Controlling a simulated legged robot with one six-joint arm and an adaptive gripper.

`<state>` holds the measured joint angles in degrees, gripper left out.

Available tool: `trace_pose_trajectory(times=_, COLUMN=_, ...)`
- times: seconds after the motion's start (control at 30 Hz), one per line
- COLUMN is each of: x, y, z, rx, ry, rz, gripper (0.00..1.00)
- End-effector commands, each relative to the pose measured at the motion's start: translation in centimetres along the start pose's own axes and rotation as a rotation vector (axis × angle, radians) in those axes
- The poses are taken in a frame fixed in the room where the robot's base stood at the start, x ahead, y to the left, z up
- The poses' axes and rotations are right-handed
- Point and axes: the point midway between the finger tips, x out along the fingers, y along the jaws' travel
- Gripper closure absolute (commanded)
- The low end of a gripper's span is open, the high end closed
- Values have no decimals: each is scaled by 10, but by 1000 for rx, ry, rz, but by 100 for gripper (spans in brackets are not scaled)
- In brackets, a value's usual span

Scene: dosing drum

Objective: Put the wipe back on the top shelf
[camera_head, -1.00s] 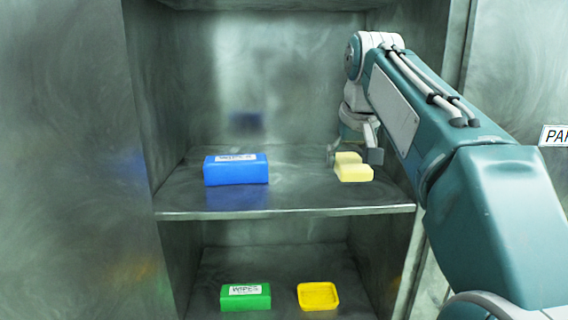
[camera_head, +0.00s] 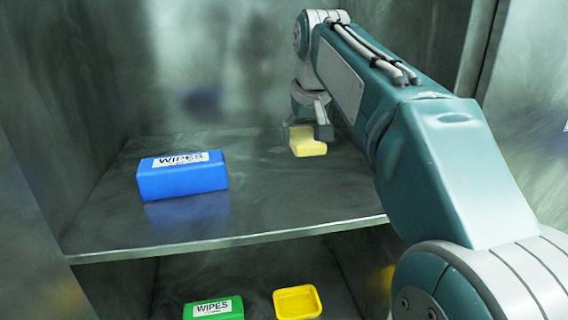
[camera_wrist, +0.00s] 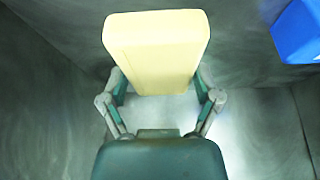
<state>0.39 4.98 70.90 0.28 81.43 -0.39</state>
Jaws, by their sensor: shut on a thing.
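The wipe (camera_head: 308,147) is a pale yellow block at the right of the top shelf (camera_head: 245,215), towards the back. My gripper (camera_head: 311,131) is shut on it from above. In the wrist view the wipe (camera_wrist: 157,45) sits between the two fingers of my gripper (camera_wrist: 158,88) and hides their tips. In the head view a finger and the wrist cover part of the wipe. I cannot tell whether its underside touches the shelf or hangs just above it.
A blue wipes box (camera_head: 182,178) stands on the top shelf to the left; it also shows in the wrist view (camera_wrist: 300,32). On the lower shelf are a green wipes box (camera_head: 213,309) and a yellow tray (camera_head: 298,302). The shelf between blue box and wipe is clear.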

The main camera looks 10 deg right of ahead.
Motion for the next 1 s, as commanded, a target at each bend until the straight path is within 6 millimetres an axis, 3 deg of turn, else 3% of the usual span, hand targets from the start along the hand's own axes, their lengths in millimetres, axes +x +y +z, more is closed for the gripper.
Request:
trace_pose_trajectory(times=0.5, x=61, y=0, z=25, rx=0, ry=-2, rz=0, gripper=57)
trace_pose_trajectory(times=0.77, x=66, y=0, z=27, rx=0, ry=-1, rz=0, gripper=57)
trace_pose_trajectory(times=0.8, x=66, y=0, z=27, rx=0, ry=-2, rz=0, gripper=10)
trace_pose_trajectory(times=0.83, x=66, y=0, z=27, rx=0, ry=-2, rz=0, gripper=0)
trace_pose_trajectory(times=1.0, x=66, y=0, z=27, rx=0, ry=-1, rz=0, gripper=0)
